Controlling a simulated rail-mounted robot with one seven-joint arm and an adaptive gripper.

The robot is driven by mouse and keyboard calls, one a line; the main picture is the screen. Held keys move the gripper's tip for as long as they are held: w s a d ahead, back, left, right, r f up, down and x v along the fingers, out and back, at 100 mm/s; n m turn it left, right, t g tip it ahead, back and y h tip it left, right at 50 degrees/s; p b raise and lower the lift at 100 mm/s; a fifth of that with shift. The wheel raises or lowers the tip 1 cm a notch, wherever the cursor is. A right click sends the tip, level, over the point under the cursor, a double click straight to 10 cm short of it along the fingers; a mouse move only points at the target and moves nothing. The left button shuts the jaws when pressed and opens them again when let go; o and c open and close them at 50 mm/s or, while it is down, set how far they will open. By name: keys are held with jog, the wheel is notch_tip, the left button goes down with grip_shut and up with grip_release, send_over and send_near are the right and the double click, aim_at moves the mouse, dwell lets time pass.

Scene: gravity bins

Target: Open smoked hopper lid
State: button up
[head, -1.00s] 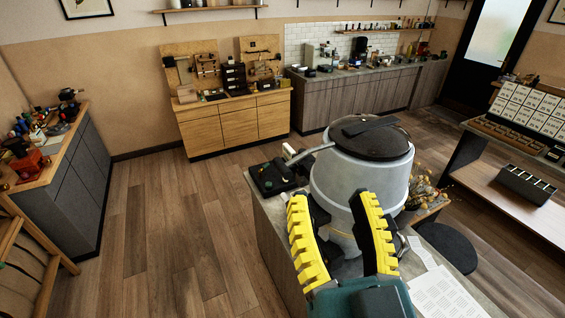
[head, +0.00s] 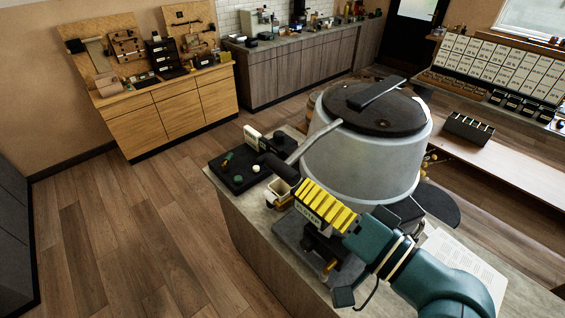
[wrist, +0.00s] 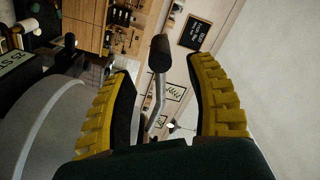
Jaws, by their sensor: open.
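The smoked hopper lid (head: 375,108) is a dark round disc with a black bar across it, lying shut on top of the large grey hopper (head: 360,165). A bent silver lever with a black grip (head: 275,167) sticks out to the left of the hopper. My gripper (head: 306,196) is open, with yellow ribbed fingers, low in front of the hopper and below the lid. In the wrist view, the lever's black grip (wrist: 160,53) appears between my open fingers, apparently beyond them and not held. The lid cannot be made out in the wrist view.
The hopper stands on a grey counter (head: 240,207) with a black tray (head: 238,172) at left and printed paper (head: 465,262) at right. A wooden cabinet (head: 170,118) stands behind. The wooden floor at left is clear.

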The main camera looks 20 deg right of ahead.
aim_at(282, 167)
jog(key=p+x, duration=0.1)
jog(key=x, duration=0.7)
jog(key=shift+p, duration=0.4)
jog(key=shift+s, duration=0.1)
grip_shut()
